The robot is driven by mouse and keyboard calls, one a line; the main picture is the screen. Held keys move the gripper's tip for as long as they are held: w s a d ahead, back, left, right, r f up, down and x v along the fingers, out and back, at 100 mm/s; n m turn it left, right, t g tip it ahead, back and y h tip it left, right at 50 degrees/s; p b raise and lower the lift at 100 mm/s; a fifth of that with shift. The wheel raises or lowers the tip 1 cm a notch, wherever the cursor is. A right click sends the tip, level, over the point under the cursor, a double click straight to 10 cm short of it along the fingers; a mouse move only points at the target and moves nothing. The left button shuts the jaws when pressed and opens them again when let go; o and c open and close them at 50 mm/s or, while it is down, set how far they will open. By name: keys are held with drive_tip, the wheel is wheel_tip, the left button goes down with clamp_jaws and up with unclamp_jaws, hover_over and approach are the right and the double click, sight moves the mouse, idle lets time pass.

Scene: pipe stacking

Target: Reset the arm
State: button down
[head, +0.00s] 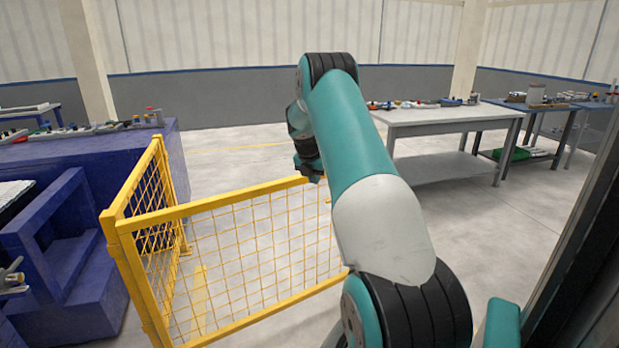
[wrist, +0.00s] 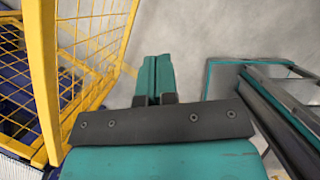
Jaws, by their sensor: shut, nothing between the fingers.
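My arm, teal and white with black joints, rises through the middle of the head view and bends over at the top. My gripper (head: 309,172) hangs at its far end, dark and small, pointing down above the top rail of the yellow mesh fence. In the wrist view my gripper (wrist: 157,62) shows as two teal fingers pressed together beyond a dark bracket. It is shut and empty, with bare grey floor behind it. No pipe is visible in either view.
A yellow mesh fence (head: 230,208) stands close in front, left of my arm; it also fills the left of the wrist view (wrist: 44,75). A blue workbench (head: 95,160) is at left. A grey table (head: 450,118) with parts stands at back right. Open floor (head: 235,150) lies behind the fence.

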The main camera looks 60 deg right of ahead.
drive_tip(key=shift+s+r, duration=0.1)
drive_tip(key=shift+r, duration=0.1)
drive_tip(key=w+a+r+m+t+y, duration=0.1)
drive_tip(key=w+a+r, duration=0.2)
drive_tip(key=a, duration=0.5)
drive_tip(key=w+a+r+m+t+y, duration=0.1)
drive_tip(key=w+a+r, duration=0.25)
drive_tip(key=a, duration=0.55)
drive_tip(key=s+a+r+m+y, duration=0.1)
drive_tip(key=a+r+m, duration=0.15)
drive_tip(key=a, duration=0.75)
drive_tip(key=s+a+r+m+y, duration=0.1)
drive_tip(key=s+a+r, duration=0.15)
drive_tip(key=a, duration=0.65)
drive_tip(key=s+a+r+m+y, duration=0.1)
drive_tip(key=s+a+r+m, duration=0.1)
drive_tip(key=s+a, duration=0.45)
drive_tip(key=s+a+r+m+y, duration=0.15)
drive_tip(key=s+a, duration=0.25)
drive_tip(key=a, duration=0.6)
drive_tip(key=s+a+m+g+y, duration=0.1)
drive_tip(key=s+a, duration=0.3)
drive_tip(key=s, duration=0.3)
drive_tip(key=s+a+m+g+y, duration=0.1)
drive_tip(key=s+a, duration=0.3)
drive_tip(key=s, duration=0.4)
drive_tip(key=shift+s+a+m+g, duration=0.15)
drive_tip(key=shift+s+m+g, duration=0.15)
drive_tip(key=shift+m, duration=0.4)
drive_tip(key=shift+w+f, duration=0.1)
